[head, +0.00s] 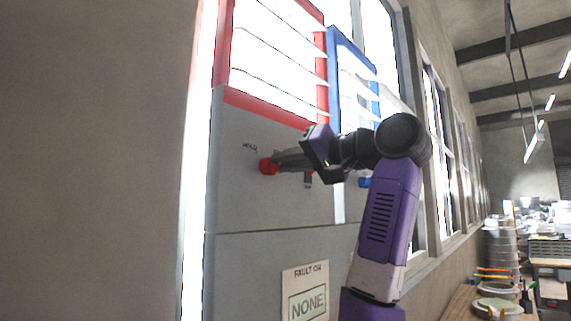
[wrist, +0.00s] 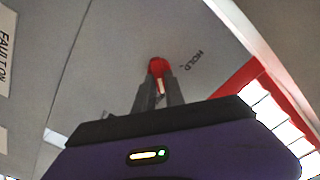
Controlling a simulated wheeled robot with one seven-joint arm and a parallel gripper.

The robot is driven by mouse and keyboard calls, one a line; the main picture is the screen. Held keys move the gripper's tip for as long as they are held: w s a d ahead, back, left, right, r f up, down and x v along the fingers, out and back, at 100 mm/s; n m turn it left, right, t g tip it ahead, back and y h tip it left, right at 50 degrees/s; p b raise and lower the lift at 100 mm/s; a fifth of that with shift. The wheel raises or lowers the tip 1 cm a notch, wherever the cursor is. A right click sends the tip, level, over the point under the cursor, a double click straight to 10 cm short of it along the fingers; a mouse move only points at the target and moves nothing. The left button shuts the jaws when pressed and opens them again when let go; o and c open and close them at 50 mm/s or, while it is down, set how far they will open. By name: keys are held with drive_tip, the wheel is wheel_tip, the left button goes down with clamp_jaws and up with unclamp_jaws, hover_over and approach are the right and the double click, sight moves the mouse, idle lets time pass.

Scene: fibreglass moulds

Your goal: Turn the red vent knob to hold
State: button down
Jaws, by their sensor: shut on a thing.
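The red vent knob (head: 268,166) sits on the grey panel (head: 240,205) below the red-framed vent (head: 272,50). The word HOLD is printed at the knob's upper left in the head view. My gripper (head: 279,163) reaches it from the right, its fingers shut on the knob. In the wrist view the red knob (wrist: 158,68) shows between the tips of the two grey fingers (wrist: 158,84), with HOLD (wrist: 194,60) to its right. A pale mark shows on the knob's near side there. The fingers partly hide the knob, so its exact setting is unclear.
A blue-framed vent (head: 355,75) stands to the right, with a blue knob (head: 364,182) beneath it, partly behind my arm. A FAULT ON sign reading NONE (head: 306,292) is lower on the panel. Benches and drums (head: 500,245) stand far right.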

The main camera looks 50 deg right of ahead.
drive_tip(key=shift+a+n+b, duration=0.2)
drive_tip(key=shift+n+b, duration=0.45)
drive_tip(key=shift+n, duration=3.55)
drive_tip(key=shift+a+n+b, duration=0.15)
drive_tip(key=shift+n+b, duration=0.45)
drive_tip(key=shift+n, duration=3.6)
drive_tip(key=c, duration=1.4)
unclamp_jaws()
drive_tip(key=shift+s, duration=0.1)
drive_tip(key=s+b, duration=0.3)
drive_tip(key=s, duration=0.4)
drive_tip(key=shift+s, duration=0.35)
drive_tip(key=shift+d, duration=0.1)
